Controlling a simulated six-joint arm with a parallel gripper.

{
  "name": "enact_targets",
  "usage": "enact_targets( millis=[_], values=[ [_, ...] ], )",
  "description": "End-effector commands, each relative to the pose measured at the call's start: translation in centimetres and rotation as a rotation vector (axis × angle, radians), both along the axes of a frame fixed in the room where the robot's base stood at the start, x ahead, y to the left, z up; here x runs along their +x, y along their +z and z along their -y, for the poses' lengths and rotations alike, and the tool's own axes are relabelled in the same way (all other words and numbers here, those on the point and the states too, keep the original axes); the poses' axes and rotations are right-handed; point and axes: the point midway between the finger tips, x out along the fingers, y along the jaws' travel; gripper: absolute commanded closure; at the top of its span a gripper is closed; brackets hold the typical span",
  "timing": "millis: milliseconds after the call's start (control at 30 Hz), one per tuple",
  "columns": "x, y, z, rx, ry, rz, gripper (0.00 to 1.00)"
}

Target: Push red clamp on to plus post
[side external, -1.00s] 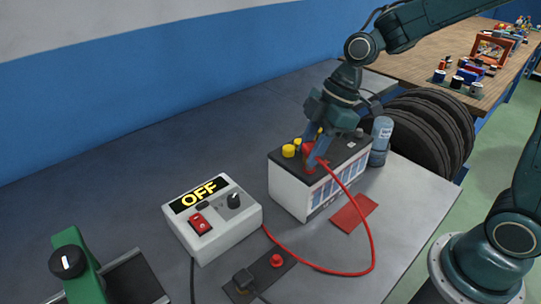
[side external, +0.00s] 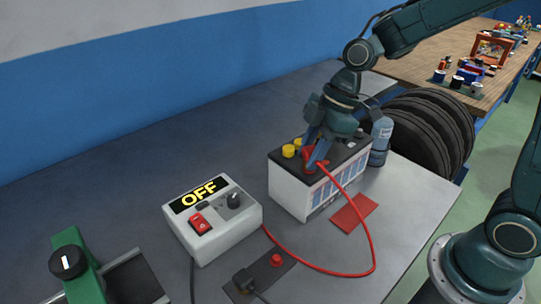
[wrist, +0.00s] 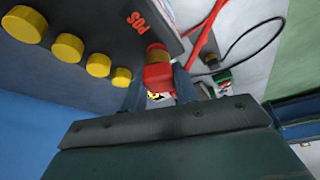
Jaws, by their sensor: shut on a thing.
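The red clamp (side external: 308,154) is at the top of the white battery (side external: 290,190), near its front edge. My gripper (side external: 316,152) is shut on the clamp from above. In the wrist view the red clamp (wrist: 158,76) sits between my two fingers, against a tan post (wrist: 157,50) beside the red POS mark (wrist: 137,21). I cannot tell how far the clamp is down on the post. A red cable (side external: 370,235) runs from the clamp, loops over the bench and goes to the charger (side external: 215,225), which reads OFF.
Yellow caps (side external: 289,151) stand on the battery lid beside my gripper. A bottle (side external: 380,142) stands close behind, by the black tyres (side external: 428,128). A red cloth (side external: 353,214) lies in front. A dark plate with a red knob (side external: 277,260) lies nearer.

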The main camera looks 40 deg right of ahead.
Motion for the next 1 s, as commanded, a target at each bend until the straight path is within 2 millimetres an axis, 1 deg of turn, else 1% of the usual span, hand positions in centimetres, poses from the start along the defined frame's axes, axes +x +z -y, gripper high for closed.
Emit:
enact_targets(
  millis=[867, 900, 1000],
  values=[
    [0.01, -0.70, 0.00, 0.000, 0.000, 0.000, 0.93],
    [0.01, -0.71, 0.00, 0.000, 0.000, 0.000, 0.64],
    [0.01, -0.71, 0.00, 0.000, 0.000, 0.000, 0.46]
  ],
)
